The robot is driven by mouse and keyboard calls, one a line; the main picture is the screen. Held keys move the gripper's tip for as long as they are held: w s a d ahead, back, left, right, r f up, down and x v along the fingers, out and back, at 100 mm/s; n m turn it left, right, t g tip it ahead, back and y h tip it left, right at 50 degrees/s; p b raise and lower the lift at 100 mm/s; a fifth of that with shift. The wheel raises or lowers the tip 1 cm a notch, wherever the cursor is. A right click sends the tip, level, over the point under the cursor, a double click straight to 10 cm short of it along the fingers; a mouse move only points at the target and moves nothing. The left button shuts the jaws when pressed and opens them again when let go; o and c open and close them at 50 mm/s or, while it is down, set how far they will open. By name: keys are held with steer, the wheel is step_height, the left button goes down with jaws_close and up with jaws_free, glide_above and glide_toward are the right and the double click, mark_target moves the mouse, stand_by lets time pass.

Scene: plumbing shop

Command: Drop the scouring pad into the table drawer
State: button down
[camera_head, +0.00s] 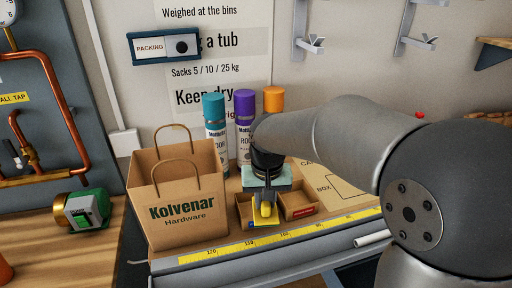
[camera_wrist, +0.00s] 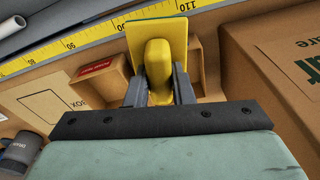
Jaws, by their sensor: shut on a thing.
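My gripper (camera_head: 265,196) is shut on the scouring pad (camera_head: 267,217), a yellow piece with a raised grip, above the front part of the table. In the wrist view, the two dark fingers of my gripper (camera_wrist: 159,82) clasp the yellow grip, and the flat plate of the scouring pad (camera_wrist: 137,45) shows beyond it with a thin green edge. The pad hangs in front of small cardboard bins, near the yellow ruler strip. An open table drawer is not clearly visible; the grey table front (camera_head: 190,270) shows below the ruler, and I cannot tell which part is the drawer.
A Kolvenar paper bag (camera_head: 185,215) stands left of my gripper. Teal (camera_head: 215,130), purple (camera_head: 244,125) and orange-capped (camera_head: 273,100) cans stand behind. A small open bin (camera_head: 299,205) is right of the pad. The ruler strip (camera_head: 300,232) runs along the table's front edge.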

steer(key=w+d+r, duration=0.3)
steer(key=d+r, duration=0.1)
steer(key=d, duration=0.2)
steer(key=w+d+r+p, duration=0.1)
steer(key=w+d+r, duration=0.1)
steer(key=d+r, duration=0.2)
steer(key=shift+w+d+m, duration=0.4)
steer(key=shift+d, duration=0.6)
